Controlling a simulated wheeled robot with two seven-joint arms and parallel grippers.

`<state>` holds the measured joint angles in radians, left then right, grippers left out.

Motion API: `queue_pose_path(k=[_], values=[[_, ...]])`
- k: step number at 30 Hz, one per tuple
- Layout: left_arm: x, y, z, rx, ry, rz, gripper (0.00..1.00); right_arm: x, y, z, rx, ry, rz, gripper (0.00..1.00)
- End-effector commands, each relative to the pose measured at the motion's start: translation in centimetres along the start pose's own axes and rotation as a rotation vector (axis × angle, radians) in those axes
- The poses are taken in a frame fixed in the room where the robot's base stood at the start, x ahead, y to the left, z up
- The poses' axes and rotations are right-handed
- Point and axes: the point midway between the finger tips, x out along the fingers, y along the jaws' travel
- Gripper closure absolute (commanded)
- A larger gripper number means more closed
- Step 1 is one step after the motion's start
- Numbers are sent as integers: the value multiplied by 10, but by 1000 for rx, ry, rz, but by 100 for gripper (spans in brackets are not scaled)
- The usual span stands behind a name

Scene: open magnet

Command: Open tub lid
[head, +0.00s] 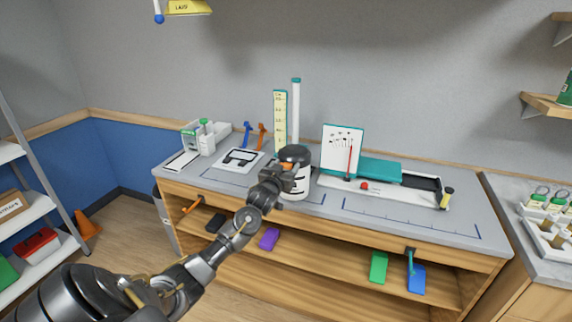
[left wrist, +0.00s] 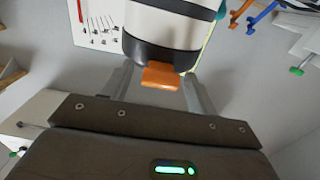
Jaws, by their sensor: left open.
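The tub (head: 302,184) is white with dark bands and stands upright on the grey bench top. Its black lid (head: 295,152) is on it and looks closed. An orange tab (left wrist: 160,76) sticks out from the lid's edge towards my left gripper (head: 283,169). In the left wrist view, the tub (left wrist: 172,22) is at the top, with the lid (left wrist: 150,52) nearest me. The left fingers are open, one on each side of the orange tab, with gaps visible beside it. In the head view my arm hides part of the tub. My right gripper is not in view.
The grey bench (head: 400,222) has a white board (head: 342,149) and a teal-lidded tray (head: 380,170) right of the tub. A yellow scale (head: 280,120) and white tube (head: 295,110) stand behind it. Blue and orange hooks (head: 262,134) are to the left. The bench's front right is clear.

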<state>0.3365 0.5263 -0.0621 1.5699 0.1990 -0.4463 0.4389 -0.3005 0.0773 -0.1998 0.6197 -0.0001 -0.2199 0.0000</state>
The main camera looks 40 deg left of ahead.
Motion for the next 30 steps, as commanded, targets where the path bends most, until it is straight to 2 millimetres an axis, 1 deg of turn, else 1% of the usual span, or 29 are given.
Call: queue_pose_path(k=[3, 11, 14, 24, 25, 30], values=[[6, 0, 0, 0, -1, 0, 42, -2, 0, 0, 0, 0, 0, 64], [7, 0, 0, 0, 0, 1, 42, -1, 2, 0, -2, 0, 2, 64], [7, 0, 0, 0, 0, 1, 52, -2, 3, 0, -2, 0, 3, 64], [6, 0, 0, 0, -1, 1, 97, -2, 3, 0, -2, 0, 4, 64], [6, 0, 0, 0, -1, 1, 100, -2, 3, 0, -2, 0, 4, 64], [7, 3, -1, 0, 0, 4, 100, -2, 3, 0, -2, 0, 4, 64]])
